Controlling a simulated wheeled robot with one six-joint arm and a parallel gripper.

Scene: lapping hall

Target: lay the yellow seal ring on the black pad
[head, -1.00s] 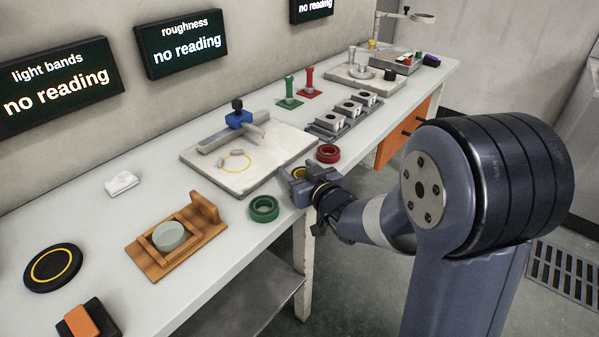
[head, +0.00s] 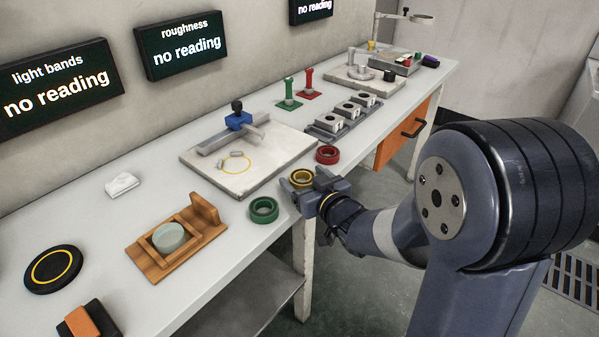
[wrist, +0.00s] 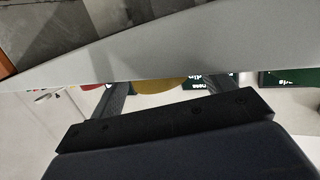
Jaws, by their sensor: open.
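The yellow seal ring (head: 301,179) lies at the front edge of the bench, between the green ring and the red ring. My gripper (head: 302,186) is open at the bench edge, with its fingers around or just in front of the yellow ring; contact cannot be told. In the wrist view, part of the yellow ring (wrist: 158,88) shows between the open fingers (wrist: 165,100), and the rest is hidden by the gripper body. The black pad (head: 53,284), a round disc with a yellow circle on it, lies empty at the far left of the bench.
A green ring (head: 263,210) lies just left of my gripper and a red ring (head: 327,155) just behind it. A wooden fixture (head: 150,262) with a grey disc, a white plate (head: 262,182) and an orange-black block (head: 88,320) also stand on the bench.

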